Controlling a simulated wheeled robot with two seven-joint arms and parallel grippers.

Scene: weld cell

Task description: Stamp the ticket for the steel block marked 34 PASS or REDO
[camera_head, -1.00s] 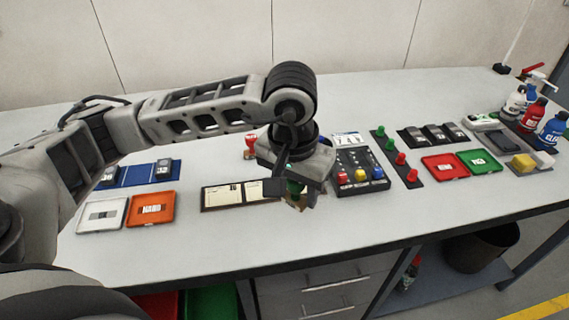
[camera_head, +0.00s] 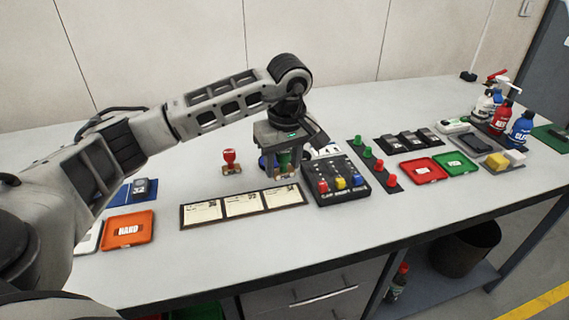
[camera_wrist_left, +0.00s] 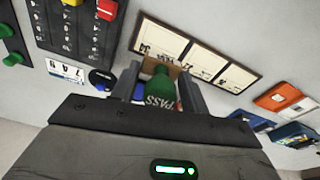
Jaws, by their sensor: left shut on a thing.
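My left gripper (camera_head: 284,166) is shut on a green stamp (camera_head: 284,158) behind the right end of the ticket board. In the left wrist view the stamp (camera_wrist_left: 160,90) reads PASS and sits upright between the fingers. I cannot tell whether its base touches the table. The dark ticket board (camera_head: 243,212) holds three cream tickets in a row. The right ticket (camera_head: 281,196) seems to carry 34 in the left wrist view (camera_wrist_left: 160,38); any stamp print is too small to tell. A red stamp (camera_head: 230,160) stands left of the gripper. My right gripper is out of view.
A button box (camera_head: 338,182) stands just right of the gripper. An orange HARD tray (camera_head: 128,230) and a block marked 32 (camera_head: 145,188) are at left. Red (camera_head: 422,169) and green trays (camera_head: 456,163) and bottles are at right. The table's front strip is clear.

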